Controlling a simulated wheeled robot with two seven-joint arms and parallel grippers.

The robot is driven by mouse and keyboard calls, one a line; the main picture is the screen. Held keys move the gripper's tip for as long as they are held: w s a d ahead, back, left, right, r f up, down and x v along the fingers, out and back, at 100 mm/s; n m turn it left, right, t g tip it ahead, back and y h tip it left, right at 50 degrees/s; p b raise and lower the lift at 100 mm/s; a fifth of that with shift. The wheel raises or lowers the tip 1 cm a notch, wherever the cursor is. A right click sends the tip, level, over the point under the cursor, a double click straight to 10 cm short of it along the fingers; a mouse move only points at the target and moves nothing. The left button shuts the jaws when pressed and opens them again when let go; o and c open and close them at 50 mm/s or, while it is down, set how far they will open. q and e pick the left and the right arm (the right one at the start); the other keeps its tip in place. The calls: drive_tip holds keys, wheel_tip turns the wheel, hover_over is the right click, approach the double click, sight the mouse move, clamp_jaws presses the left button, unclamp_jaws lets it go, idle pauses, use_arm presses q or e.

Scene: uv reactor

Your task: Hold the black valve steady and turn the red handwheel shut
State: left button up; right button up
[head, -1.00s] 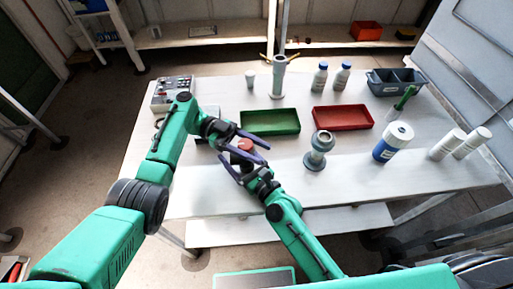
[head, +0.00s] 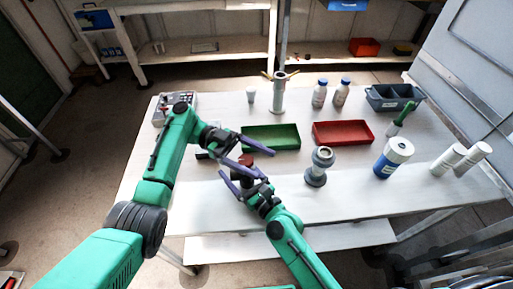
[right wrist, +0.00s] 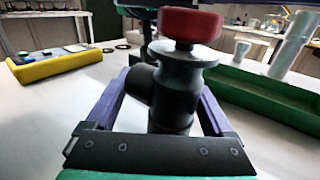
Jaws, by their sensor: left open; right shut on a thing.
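The black valve (right wrist: 172,105) stands upright in the right wrist view, with the red handwheel (right wrist: 192,24) on top. My right gripper is shut on the valve body, a purple finger on each side of it. In the head view the handwheel (head: 246,160) shows between the fingers of my left gripper (head: 264,163), which is open. The left fingers reach in from the left at about the handwheel's height; I cannot tell whether they touch it. My right gripper (head: 240,184) comes from the front, below the left one. The valve body is mostly hidden in the head view.
A green tray (head: 296,149) lies just behind the valve, and a red tray (head: 369,143) stands right of it. A grey flanged fitting (head: 319,168) stands to the right. A control box (head: 163,111) is at the back left. The table front is clear.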

use_arm(q)
wheel_tip(320, 180, up, 7)
drive_tip(key=shift+r, duration=0.15)
use_arm(e)
drive_tip(key=o, duration=1.4)
drive_tip(key=shift+s, duration=0.1)
